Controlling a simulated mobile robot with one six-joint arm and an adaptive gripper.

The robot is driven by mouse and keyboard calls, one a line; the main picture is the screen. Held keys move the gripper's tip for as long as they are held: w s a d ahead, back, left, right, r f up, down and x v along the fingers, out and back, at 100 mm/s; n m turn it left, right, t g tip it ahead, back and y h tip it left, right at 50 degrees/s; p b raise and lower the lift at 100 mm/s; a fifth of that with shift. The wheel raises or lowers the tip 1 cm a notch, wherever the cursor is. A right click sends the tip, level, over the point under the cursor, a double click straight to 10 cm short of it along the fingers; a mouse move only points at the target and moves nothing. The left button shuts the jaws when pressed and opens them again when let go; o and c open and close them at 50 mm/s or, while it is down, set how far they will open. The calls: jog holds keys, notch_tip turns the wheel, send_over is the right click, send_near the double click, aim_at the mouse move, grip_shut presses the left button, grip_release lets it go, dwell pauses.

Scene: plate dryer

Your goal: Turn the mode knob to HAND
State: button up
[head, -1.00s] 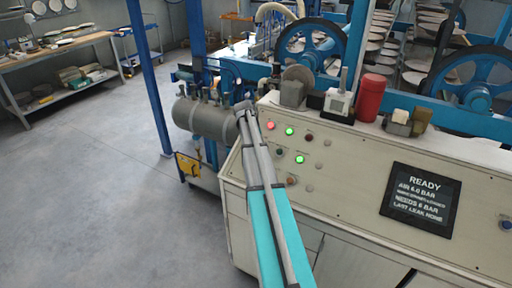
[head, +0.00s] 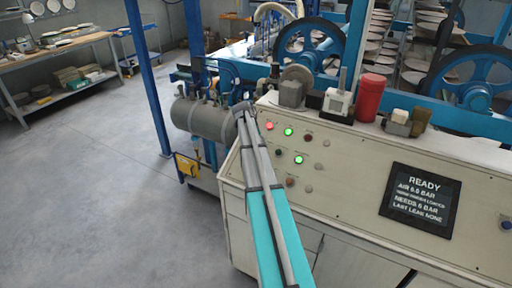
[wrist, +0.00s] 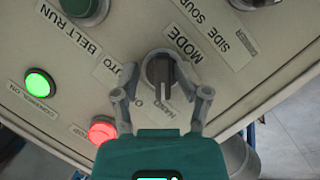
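The mode knob (wrist: 160,70) is a dark round knob with a raised bar, on the cream panel under the label MODE in the wrist view. A label reading AUTO lies to its left, and a HAND label lies below it, partly covered by my gripper. My gripper (wrist: 162,82) is open, with one grey finger on each side of the knob. A small gap seems to show on both sides; I cannot tell whether either finger touches. In the head view my gripper (head: 243,108) is at the panel's left end, and the knob is hidden there.
The console (head: 345,165) carries lit green and red lamps close to my arm. A green lamp (wrist: 40,84) and red lamp (wrist: 102,130) glow near the left finger. A dark display (head: 428,197) reads READY. A grey tank (head: 200,118) stands left of the console. Open floor lies further left.

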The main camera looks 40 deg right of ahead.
jog(key=shift+d, duration=0.1)
jog(key=shift+r, duration=0.2)
jog(key=p+v, duration=1.5)
jog(key=shift+r, duration=0.25)
dwell(1.5)
dwell(0.7)
jog(key=s+a+f+n+y+b, duration=0.1)
jog(key=s+a+f+b, duration=0.2)
jog(key=a, duration=1)
jog(key=s+a+f+n+t+y+b, duration=0.1)
jog(key=s+a+f+b, duration=0.3)
jog(key=s+a, duration=0.6)
jog(key=s+a+f+n+t+y+b, duration=0.1)
jog(key=s+a+f+n+b, duration=0.2)
jog(key=a, duration=1.4)
jog(key=s+f+b, duration=0.1)
jog(key=s+f, duration=0.1)
jog(key=s, duration=0.2)
jog(key=shift+a+y, duration=0.2)
jog(key=shift+y, duration=0.2)
jog(key=shift+s+f, duration=0.1)
jog(key=shift+f, duration=0.05)
